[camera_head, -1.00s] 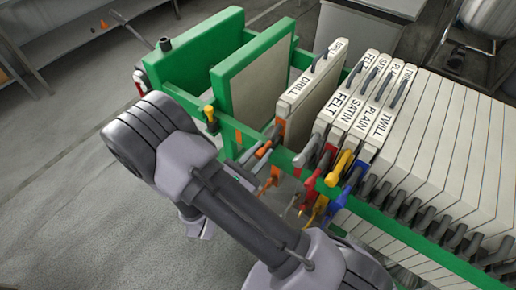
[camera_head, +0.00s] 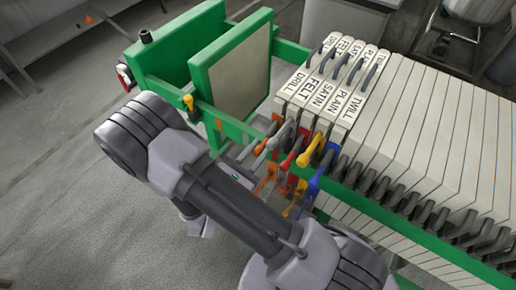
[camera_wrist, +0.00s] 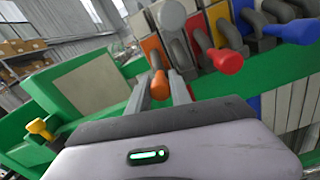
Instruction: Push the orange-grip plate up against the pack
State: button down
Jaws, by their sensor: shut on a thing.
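The orange-grip plate is the pale plate labelled DRILL (camera_head: 293,83). It stands upright at the near end of the pack, beside the FELT plate (camera_head: 309,88), with no clear gap between their tops in the head view. In the wrist view my gripper (camera_wrist: 160,82) has its two grey fingers shut on the orange grip (camera_wrist: 160,86). In the head view my arm's end reaches the orange grip (camera_head: 260,147) at the rail, and the finger contact is small there.
The pack (camera_head: 430,140) of pale plates continues right along the green rail (camera_head: 375,212). A green-framed plate (camera_head: 232,75) stands left, with an open gap before DRILL. Red (camera_head: 292,154), yellow (camera_head: 312,150) and blue (camera_head: 322,168) grips stick out close beside the orange one.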

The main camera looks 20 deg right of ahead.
jog(key=shift+s+d+f, duration=0.1)
jog(key=shift+s, duration=0.05)
jog(key=c, duration=1.6)
grip_release()
jog(key=o, duration=0.4)
jog(key=shift+s+d, duration=0.1)
jog(key=shift+s, duration=0.05)
jog(key=shift+o, duration=0.2)
jog(key=p+v, duration=0.3)
jog(key=v, duration=1.4)
jog(key=shift+a, duration=0.25)
